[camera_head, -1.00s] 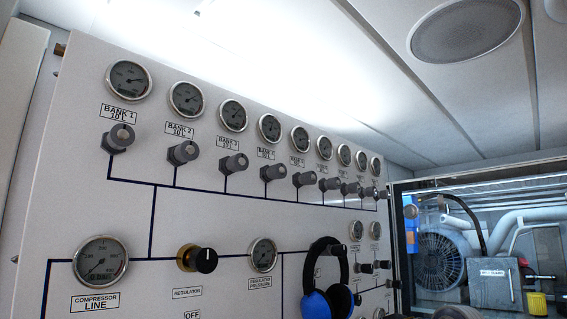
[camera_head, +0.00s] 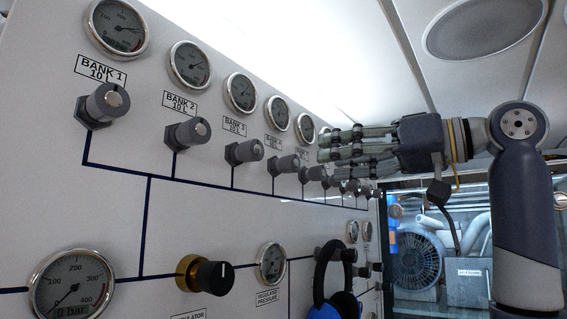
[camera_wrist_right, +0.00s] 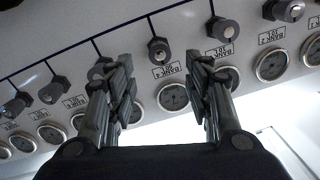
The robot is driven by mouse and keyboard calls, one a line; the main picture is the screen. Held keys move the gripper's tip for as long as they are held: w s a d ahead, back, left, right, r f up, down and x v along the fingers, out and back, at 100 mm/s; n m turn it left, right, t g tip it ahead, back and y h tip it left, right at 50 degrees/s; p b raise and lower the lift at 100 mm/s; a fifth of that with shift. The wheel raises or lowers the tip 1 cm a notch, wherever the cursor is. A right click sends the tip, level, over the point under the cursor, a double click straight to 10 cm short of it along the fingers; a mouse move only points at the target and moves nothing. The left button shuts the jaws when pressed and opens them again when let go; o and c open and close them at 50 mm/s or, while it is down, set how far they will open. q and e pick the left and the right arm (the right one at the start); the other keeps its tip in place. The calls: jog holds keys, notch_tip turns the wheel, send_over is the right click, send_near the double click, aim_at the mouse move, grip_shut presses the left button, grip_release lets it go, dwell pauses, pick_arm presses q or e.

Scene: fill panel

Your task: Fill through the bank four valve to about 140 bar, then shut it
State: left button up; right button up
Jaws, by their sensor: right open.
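The bank four valve, a grey knob (camera_head: 284,164), is on the panel below its label and its gauge (camera_head: 278,113). The gauge needle is too small to read. My right gripper (camera_head: 328,150) is open and empty, reaching in from the right near the valve row, in front of the farther knobs. In the right wrist view, which shows the panel upside down, the gripper (camera_wrist_right: 162,68) has its fingers spread wide. The knob that appears to be bank four (camera_wrist_right: 159,50) shows between them, apart from both fingers. My left gripper is not in view.
The bank one (camera_head: 103,105), bank two (camera_head: 187,133) and bank three (camera_head: 243,152) knobs are nearer. Below are a black regulator knob (camera_head: 213,276), the compressor line gauge (camera_head: 72,285) reading near zero, and blue headphones (camera_head: 325,280) hanging on the panel.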

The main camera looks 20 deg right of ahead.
aim_at(296, 163)
jog(key=p+x, duration=0.3)
jog(key=x, duration=0.2)
jog(key=shift+w+r, duration=0.1)
jog(key=shift+r, duration=0.1)
jog(key=x, duration=0.3)
jog(key=shift+a+f+p, duration=0.1)
jog(key=shift+a+p, duration=0.1)
jog(key=shift+p, duration=0.2)
jog(key=shift+w+a, duration=0.1)
jog(key=shift+w, duration=0.1)
jog(key=shift+s+d, duration=0.1)
jog(key=shift+d, duration=0.1)
jog(key=shift+s+d, duration=0.1)
jog(key=shift+f, duration=0.1)
jog(key=c, duration=1)
jog(key=shift+c, duration=0.2)
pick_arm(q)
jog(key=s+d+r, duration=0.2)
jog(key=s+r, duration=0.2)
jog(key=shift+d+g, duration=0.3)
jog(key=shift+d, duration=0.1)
